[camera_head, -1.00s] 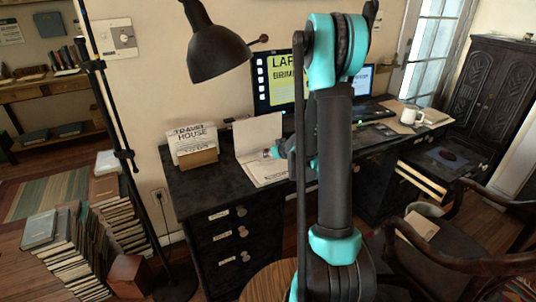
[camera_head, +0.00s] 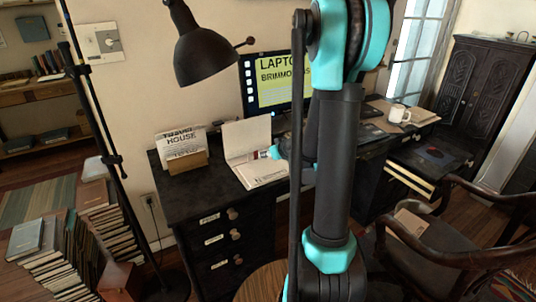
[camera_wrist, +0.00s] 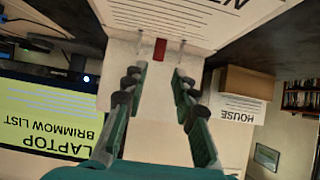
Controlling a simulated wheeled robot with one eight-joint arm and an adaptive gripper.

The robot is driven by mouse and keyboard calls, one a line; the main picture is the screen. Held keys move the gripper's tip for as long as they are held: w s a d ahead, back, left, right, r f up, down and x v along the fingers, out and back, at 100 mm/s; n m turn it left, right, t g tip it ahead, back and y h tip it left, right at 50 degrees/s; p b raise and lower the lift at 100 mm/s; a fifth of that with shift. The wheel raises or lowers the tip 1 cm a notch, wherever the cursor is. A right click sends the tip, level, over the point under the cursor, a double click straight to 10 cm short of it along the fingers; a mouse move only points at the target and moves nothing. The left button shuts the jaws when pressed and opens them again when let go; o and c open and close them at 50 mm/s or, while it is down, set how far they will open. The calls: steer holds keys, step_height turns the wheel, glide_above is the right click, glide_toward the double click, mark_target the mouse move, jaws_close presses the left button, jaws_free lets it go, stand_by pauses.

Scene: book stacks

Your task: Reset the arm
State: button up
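My arm rises through the middle of the head view, with a dark link between turquoise joints. My gripper shows only in part beside the arm, over the desk (camera_head: 185,190). In the wrist view, my gripper (camera_wrist: 159,72) has its two green fingers apart. I see nothing held between them. Beyond the fingertips are a pale surface with a small red patch (camera_wrist: 160,49) and a large page with print. In the head view, an open white folder or book (camera_head: 247,145) lies on the desk near my gripper.
A black lamp (camera_head: 200,55) hangs over the desk, left of my arm. A monitor (camera_head: 275,85) stands behind the arm. A paper holder (camera_head: 187,150) and a white mug (camera_head: 399,113) are on the desk. A wooden chair (camera_head: 420,240) stands right; book stacks (camera_head: 60,255) stand left.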

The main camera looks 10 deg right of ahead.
steer(key=shift+s, duration=0.1)
steer(key=shift+s+a, duration=0.15)
steer(key=shift+s, duration=0.2)
steer(key=s+f+m+g+h, duration=0.1)
steer(key=s+f+g, duration=0.1)
steer(key=s, duration=1.2)
steer(key=s+f+m+g+h, duration=0.2)
steer(key=s+g, duration=0.2)
steer(key=s, duration=1)
steer(key=shift+m, duration=0.3)
steer(key=shift+w, duration=0.1)
